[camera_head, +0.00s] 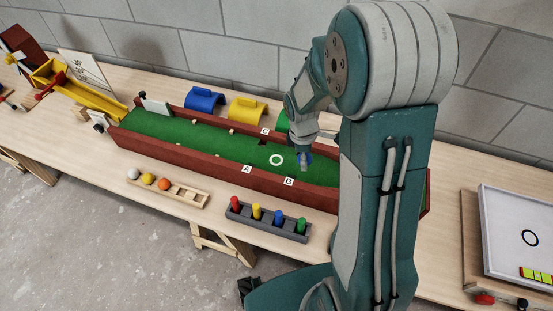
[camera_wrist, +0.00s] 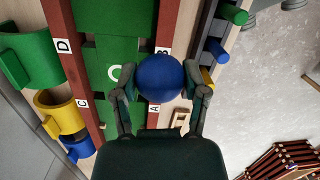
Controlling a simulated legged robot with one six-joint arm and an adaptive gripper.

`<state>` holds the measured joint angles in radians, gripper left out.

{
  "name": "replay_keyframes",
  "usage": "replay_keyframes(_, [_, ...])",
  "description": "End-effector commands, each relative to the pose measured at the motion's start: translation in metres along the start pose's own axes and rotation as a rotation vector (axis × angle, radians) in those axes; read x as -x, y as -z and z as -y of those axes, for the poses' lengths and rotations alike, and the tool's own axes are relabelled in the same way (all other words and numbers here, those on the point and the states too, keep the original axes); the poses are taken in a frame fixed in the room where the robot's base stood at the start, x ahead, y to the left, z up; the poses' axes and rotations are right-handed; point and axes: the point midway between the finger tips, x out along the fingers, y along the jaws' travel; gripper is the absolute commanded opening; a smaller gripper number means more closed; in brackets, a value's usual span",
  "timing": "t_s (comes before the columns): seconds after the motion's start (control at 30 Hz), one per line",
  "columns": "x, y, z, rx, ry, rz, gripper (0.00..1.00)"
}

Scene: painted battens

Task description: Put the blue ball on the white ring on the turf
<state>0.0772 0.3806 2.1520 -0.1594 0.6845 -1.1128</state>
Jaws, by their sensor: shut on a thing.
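My gripper (camera_wrist: 163,84) is shut on the blue ball (camera_wrist: 160,74), with one finger on each side of it. In the head view the blue ball (camera_head: 306,157) shows only in part beneath my gripper (camera_head: 303,148), over the turf. The white ring (camera_head: 277,160) lies on the green turf (camera_head: 205,136), to the left of the ball in that view. In the wrist view the ring (camera_wrist: 114,72) is left of the ball, partly hidden by the left finger. The ball looks held above the lane; its exact height is hard to tell.
Dark red battens (camera_head: 215,162) edge the turf. Blue (camera_head: 204,98) and yellow (camera_head: 247,109) arches stand behind the lane. In front are a wooden rack (camera_head: 168,188) with white, yellow and orange balls, and a grey rack (camera_head: 268,222) of coloured pegs.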

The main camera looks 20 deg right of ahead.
Motion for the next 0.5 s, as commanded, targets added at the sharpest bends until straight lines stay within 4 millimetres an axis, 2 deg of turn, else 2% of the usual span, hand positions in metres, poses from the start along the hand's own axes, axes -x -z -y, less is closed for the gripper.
replay_keyframes(0.1, [0.002,-0.002,0.009,0.092,-0.006,0.004,0.13])
replay_keyframes(0.2, [0.000,0.001,0.008,0.123,-0.006,0.007,0.13])
replay_keyframes(0.5, [-0.021,0.044,-0.035,0.126,-0.006,0.007,0.13])
